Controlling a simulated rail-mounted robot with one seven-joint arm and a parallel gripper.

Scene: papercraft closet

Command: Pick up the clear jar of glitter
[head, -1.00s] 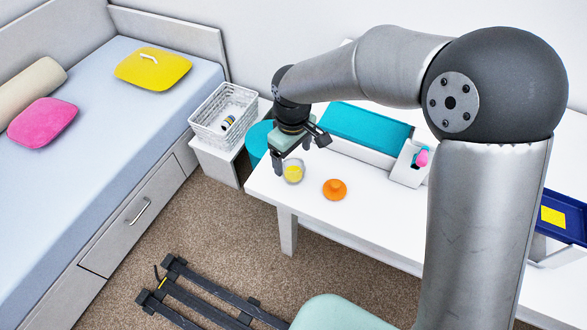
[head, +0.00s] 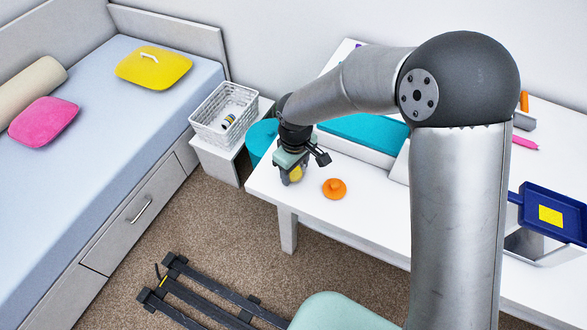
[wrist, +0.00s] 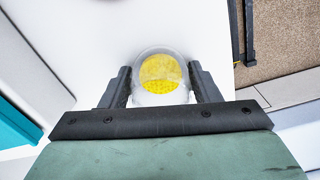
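The clear jar of yellow glitter (head: 297,173) stands on the white table near its left front corner. In the wrist view the jar (wrist: 160,77) sits between my two dark fingers, with its clear rounded outline and yellow contents in plain sight. My gripper (head: 293,175) is lowered over it and also shows in the wrist view (wrist: 160,84). The fingers are apart, one on each side, very close to the jar's walls. I see no clear grip on it. In the head view a finger partly hides the jar.
An orange knobbed object (head: 335,189) sits on the white table (head: 355,222) just right of the jar. A teal-topped box (head: 362,137) lies behind. A white basket (head: 226,112) and a round teal object (head: 262,138) are at the left.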

